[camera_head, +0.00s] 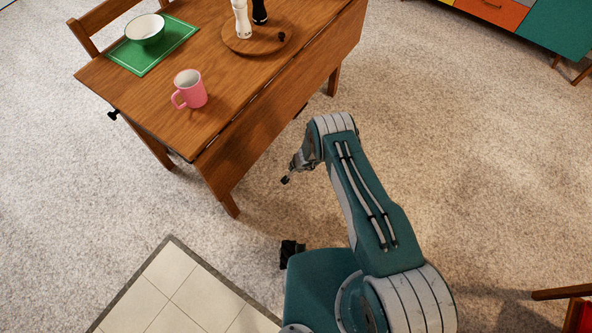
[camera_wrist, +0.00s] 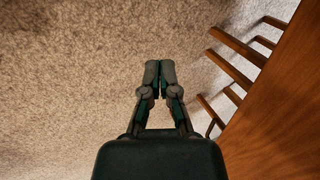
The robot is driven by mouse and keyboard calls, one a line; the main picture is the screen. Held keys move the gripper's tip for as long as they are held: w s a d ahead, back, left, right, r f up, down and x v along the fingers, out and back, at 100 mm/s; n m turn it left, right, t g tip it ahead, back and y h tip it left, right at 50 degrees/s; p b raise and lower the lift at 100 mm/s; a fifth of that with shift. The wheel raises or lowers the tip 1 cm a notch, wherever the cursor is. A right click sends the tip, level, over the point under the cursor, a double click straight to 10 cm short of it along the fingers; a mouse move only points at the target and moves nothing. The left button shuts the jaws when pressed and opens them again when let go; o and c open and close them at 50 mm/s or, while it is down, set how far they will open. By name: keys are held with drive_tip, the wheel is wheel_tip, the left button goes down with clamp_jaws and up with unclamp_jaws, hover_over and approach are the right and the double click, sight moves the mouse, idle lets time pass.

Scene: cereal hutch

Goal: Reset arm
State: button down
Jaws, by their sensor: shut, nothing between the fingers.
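My gripper (camera_wrist: 160,76) is shut and empty in the wrist view, with its two fingertips together over the carpet. In the head view my gripper (camera_head: 286,179) is small at the end of my teal and grey arm, to the right of the wooden table's front leg and below the tabletop's height in the picture. It touches nothing that I can see. The wooden table (camera_head: 150,95) stands at the upper left, and its edge (camera_wrist: 285,125) fills the right side of the wrist view.
On the table are a pink mug (camera_head: 190,90), a white bowl (camera_head: 145,29) on a green mat (camera_head: 130,62), and a round wooden board (camera_head: 250,48) with white and dark shakers. A chair (camera_head: 95,20) stands behind. A colourful cabinet (camera_head: 500,12) is far right. Open carpet (camera_head: 480,150) lies right.

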drive_tip(key=w+r+n+y, duration=0.1)
drive_tip(key=w+r, duration=0.3)
drive_tip(key=r, duration=0.8)
drive_tip(key=w+r+n, duration=0.1)
drive_tip(key=w+r, duration=0.3)
drive_tip(key=r, duration=0.9)
drive_tip(key=s+d+r+n+t, duration=0.1)
drive_tip(key=s+d+r, duration=0.1)
drive_tip(key=r, duration=1)
drive_tip(key=s+d+r+n, duration=0.2)
drive_tip(key=d+r, duration=0.1)
drive_tip(key=r, duration=1)
drive_tip(key=s+d+r+n+h, duration=0.1)
drive_tip(key=s+d+r, duration=0.3)
drive_tip(key=s+r, duration=0.35)
drive_tip(key=s+d+r, duration=0.3)
drive_tip(key=s+r, duration=0.4)
drive_tip(key=r, duration=0.1)
drive_tip(key=s+d+r+t+h, duration=0.1)
drive_tip(key=s+d, duration=0.3)
drive_tip(key=s, duration=0.5)
drive_tip(key=s+d+r+t+h, duration=0.1)
drive_tip(key=s+d+r+h, duration=0.1)
drive_tip(key=s+d, duration=0.3)
drive_tip(key=s+h, duration=0.1)
drive_tip(key=s, duration=0.3)
drive_tip(key=shift+d, duration=0.15)
